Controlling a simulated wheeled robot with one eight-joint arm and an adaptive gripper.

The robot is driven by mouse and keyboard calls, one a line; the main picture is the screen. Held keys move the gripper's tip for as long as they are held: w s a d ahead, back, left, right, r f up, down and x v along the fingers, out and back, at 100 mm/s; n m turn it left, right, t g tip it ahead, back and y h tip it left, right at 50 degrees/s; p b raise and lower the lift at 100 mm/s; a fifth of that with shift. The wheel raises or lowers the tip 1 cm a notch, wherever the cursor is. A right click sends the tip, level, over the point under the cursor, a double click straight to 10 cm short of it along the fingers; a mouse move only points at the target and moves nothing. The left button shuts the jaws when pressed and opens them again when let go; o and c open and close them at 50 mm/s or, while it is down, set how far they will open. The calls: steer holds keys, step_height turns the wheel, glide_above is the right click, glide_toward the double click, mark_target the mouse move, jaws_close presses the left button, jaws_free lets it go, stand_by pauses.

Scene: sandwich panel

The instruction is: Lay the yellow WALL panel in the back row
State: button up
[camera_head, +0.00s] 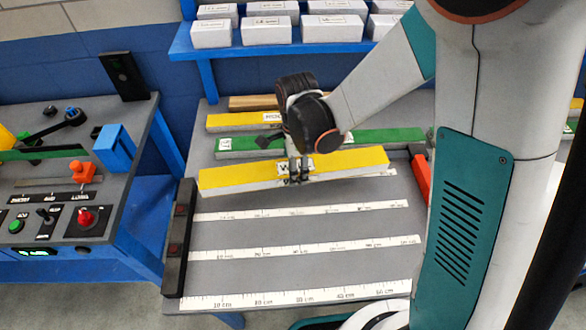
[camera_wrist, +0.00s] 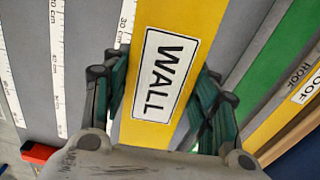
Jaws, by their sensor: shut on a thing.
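The yellow WALL panel (camera_head: 232,176) is a long bar with a yellow top and pale side. It lies crosswise over the work table (camera_head: 290,230), in front of a green panel (camera_head: 380,136). My gripper (camera_head: 299,172) is shut on it near its middle, at the WALL label. In the wrist view the fingers (camera_wrist: 160,100) stand on both sides of the yellow WALL panel (camera_wrist: 190,20). The panel is slightly turned against the ruler strips. I cannot tell how far it is above the table. The panel's underside is hidden.
A yellow ROOF panel (camera_head: 230,122) lies behind the green one, with a wooden bar (camera_head: 250,102) farther back. A dark stop rail (camera_head: 178,240) bounds the left, a red block (camera_head: 421,180) the right. Front ruler strips (camera_head: 300,248) are bare. White boxes (camera_head: 268,30) stand behind.

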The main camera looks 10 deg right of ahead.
steer(key=shift+s+a+f+m, duration=0.2)
steer(key=shift+a+f+m, duration=0.15)
steer(key=shift+m, duration=0.25)
steer(key=b, duration=0.5)
glide_above(293, 194)
steer(key=shift+f, duration=3.75)
steer(key=shift+f+b, duration=0.6)
steer(key=shift+b, duration=0.05)
steer(key=o, duration=1.3)
steer(key=shift+r, duration=0.2)
